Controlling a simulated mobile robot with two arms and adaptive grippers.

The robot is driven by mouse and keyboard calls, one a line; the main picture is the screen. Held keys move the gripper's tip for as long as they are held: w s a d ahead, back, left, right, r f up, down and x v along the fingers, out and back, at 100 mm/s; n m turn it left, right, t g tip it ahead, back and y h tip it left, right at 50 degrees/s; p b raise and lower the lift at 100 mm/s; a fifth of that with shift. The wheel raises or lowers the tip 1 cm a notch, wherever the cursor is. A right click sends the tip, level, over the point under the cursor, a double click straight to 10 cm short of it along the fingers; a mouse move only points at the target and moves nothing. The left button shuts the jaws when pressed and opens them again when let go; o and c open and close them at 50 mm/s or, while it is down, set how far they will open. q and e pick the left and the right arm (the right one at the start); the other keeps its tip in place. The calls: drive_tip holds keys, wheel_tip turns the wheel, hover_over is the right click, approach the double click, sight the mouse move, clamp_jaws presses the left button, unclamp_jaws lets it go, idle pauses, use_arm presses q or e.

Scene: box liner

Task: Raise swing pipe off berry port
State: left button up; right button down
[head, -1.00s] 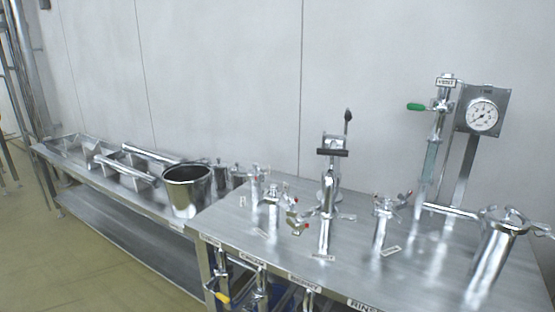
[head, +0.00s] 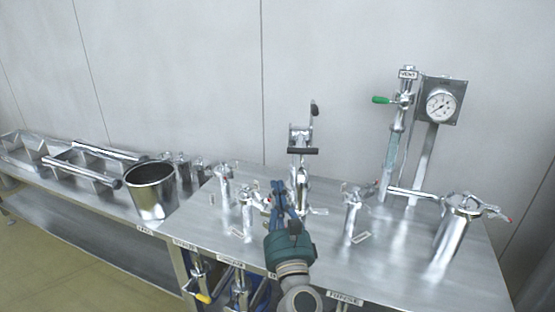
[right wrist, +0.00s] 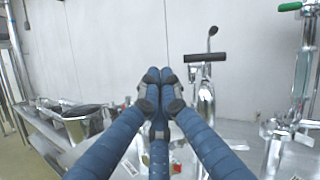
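A chrome upright pipe (head: 300,185) with a black crossbar handle stands near the middle of the bench; I take it for the swing pipe. It also shows in the right wrist view (right wrist: 205,100), right of the fingers. My right gripper (head: 278,185) is in front of and left of this pipe, pointing at the wall. Its blue fingers (right wrist: 160,76) come together at the tips with nothing seen between them. I see no clear contact with the pipe. Clamped ports stand left (head: 247,212) and right (head: 352,212) of it. The berry label is not readable. My left gripper is out of view.
A steel pot (head: 151,192) stands at the left on the bench. A green-handled vertical line (head: 395,140), a gauge (head: 440,105) and a lidded vessel (head: 455,230) stand at the right. Valves hang below the front edge. The wall is close behind.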

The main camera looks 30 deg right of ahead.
sight(301, 163)
drive_tip(key=w+d+m+g+h, duration=0.1)
drive_tip(key=w+d+m, duration=0.1)
drive_tip(key=d, duration=0.1)
drive_tip(key=w+d+m+g+h+p, duration=0.1)
drive_tip(key=w+d+m, duration=0.1)
drive_tip(key=w+d, duration=0.1)
drive_tip(key=w+d+m+g+h+p, duration=0.1)
drive_tip(key=w+d+m, duration=0.2)
drive_tip(key=d, duration=0.1)
drive_tip(key=shift+w+f, duration=0.1)
drive_tip(key=shift+f, duration=0.25)
drive_tip(key=shift+w+d, duration=0.2)
drive_tip(key=shift+w, duration=0.2)
drive_tip(key=shift+r, duration=0.1)
